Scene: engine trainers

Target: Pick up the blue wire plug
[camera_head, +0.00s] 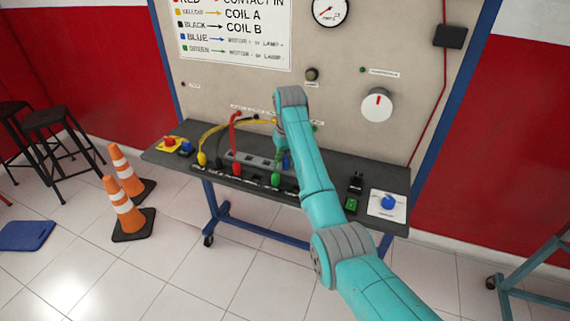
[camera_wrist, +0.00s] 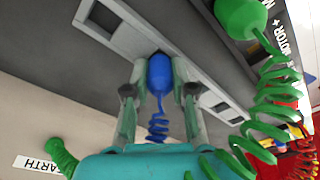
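The blue wire plug (camera_wrist: 158,73) stands at a light grey socket strip (camera_wrist: 125,25), with its coiled blue wire trailing towards my wrist. In the wrist view my gripper (camera_wrist: 159,72) has one finger on each side of the plug, with the tips close to its sides. I cannot tell whether the fingers touch it. In the head view a bit of the blue plug (camera_head: 286,161) shows beside my arm, which hides most of the gripper. A green plug (camera_wrist: 240,17) with a coiled green wire is to the right in the wrist view.
Yellow (camera_head: 202,159), red (camera_head: 236,168) and green (camera_head: 275,179) plugs stand along the dark bench (camera_head: 325,190). Wires arch over the strip left of my arm. A blue knob (camera_head: 388,202) is at the bench's right. Orange cones (camera_head: 131,216) and stools stand left.

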